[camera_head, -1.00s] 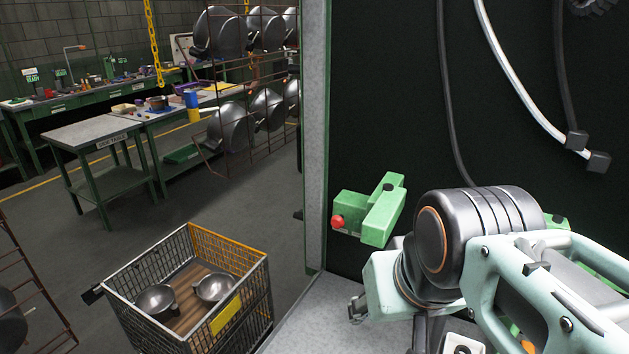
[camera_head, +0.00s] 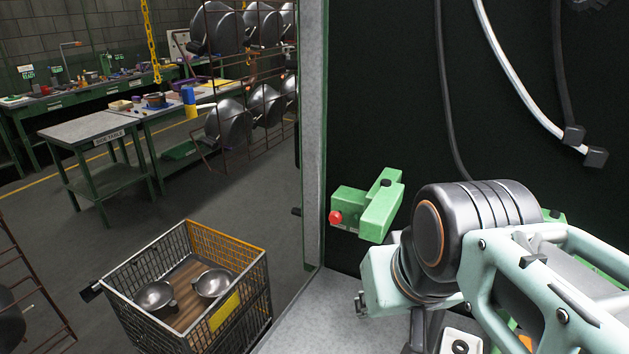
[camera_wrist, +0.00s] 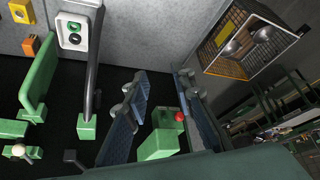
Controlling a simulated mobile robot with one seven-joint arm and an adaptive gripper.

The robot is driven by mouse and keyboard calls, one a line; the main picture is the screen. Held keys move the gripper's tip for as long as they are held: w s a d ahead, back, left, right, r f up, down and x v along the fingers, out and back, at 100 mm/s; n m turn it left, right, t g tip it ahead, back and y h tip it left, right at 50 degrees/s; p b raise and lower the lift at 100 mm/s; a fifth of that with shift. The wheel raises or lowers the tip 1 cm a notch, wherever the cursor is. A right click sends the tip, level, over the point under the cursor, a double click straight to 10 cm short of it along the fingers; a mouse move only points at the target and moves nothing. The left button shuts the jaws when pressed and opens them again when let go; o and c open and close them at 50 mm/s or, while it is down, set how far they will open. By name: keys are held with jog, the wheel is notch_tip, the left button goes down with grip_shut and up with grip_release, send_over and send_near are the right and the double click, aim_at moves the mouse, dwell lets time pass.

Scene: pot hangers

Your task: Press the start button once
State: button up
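A white control panel (camera_wrist: 64,46) is on the grey surface in the upper left of the wrist view. It bears a green round button (camera_wrist: 74,26) and a dark round one (camera_wrist: 75,39); no label is readable, so I cannot tell which is start. Part of a similar white panel (camera_head: 449,342) shows at the lower edge of the head view, mostly behind my arm. My gripper (camera_wrist: 160,82) is open and empty, its fingers apart, to the right of the panel. In the head view my wrist largely hides it.
A green block with a red knob (camera_head: 335,217) stands left of my arm; the knob (camera_wrist: 180,117) appears between the fingers in the wrist view. Yellow (camera_wrist: 21,12) and orange (camera_wrist: 31,46) boxes sit near the panel. A wire cart (camera_head: 237,318) holds two metal bowls. Cables hang behind.

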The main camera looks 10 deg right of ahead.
grip_shut()
dwell(1.1)
